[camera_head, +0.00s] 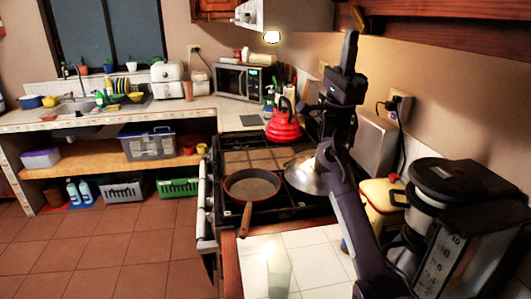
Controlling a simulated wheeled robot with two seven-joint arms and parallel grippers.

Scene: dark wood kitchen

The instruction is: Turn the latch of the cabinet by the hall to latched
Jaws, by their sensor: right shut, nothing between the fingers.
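A wall cabinet of dark reddish wood (450,30) hangs at the top right, cut off by the frame's top edge. A small golden-brown piece that looks like its latch (358,18) sits at the cabinet's left end, tilted; I cannot tell its setting. My right gripper (351,36) points upward just below this piece. Its fingers are shut with nothing between them. I cannot tell whether the fingertips touch the piece. My left gripper is not in view.
Below my right arm are a stove with a brown pan (252,186), a lidded pan (303,172) and a red kettle (284,124). A coffee maker (450,195) stands at the right. A glass (279,272) stands on the white tiled counter (318,262).

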